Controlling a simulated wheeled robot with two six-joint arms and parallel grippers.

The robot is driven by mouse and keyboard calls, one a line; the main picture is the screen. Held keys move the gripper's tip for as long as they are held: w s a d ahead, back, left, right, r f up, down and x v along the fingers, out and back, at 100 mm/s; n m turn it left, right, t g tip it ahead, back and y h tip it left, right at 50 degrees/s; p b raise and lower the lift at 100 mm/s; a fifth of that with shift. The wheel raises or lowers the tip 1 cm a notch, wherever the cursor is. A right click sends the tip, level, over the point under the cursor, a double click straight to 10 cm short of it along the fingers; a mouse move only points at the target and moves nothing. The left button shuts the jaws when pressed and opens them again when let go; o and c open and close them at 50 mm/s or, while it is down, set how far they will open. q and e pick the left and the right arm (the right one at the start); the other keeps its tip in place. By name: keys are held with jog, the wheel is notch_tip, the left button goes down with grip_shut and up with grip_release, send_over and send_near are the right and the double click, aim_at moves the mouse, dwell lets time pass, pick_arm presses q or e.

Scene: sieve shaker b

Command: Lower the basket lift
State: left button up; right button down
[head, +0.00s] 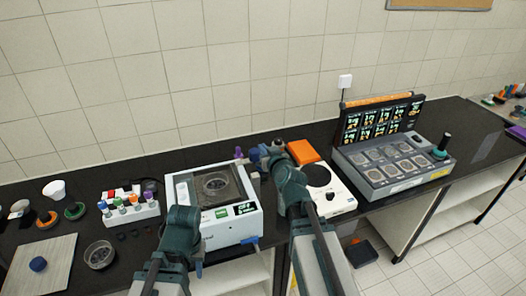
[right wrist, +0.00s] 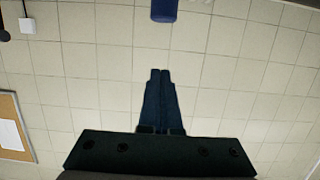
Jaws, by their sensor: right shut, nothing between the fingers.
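A white bench machine (head: 236,226) with a small lit display stands on the dark counter. I cannot make out for certain which part is the basket lift. A blue knob-like piece (head: 254,154) stands at its back right corner. A blue piece (right wrist: 165,10), maybe the same one, shows ahead of my right fingers. My right gripper (right wrist: 160,72) is shut and empty, apart from that piece. My left gripper (head: 198,268) hangs before the machine's front left, its fingers mostly hidden by my arm.
A vial rack (head: 131,212) stands left of the machine. An orange box (head: 303,152) and a white hotplate (head: 335,196) are right of my right arm. A grey multi-well unit (head: 385,178) stands farther right. The tiled wall rises behind the counter.

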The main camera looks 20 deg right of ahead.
jog(key=b, duration=0.2)
send_over(256, 154)
notch_tip(256, 154, down, 2)
jog(key=shift+d+f, duration=0.1)
jog(key=shift+f, duration=0.05)
notch_tip(256, 154, down, 2)
jog(key=shift+f+b, duration=0.25)
jog(key=shift+b, duration=1)
jog(key=shift+f+b, duration=0.7)
notch_tip(256, 154, down, 8)
jog(key=b, duration=0.8)
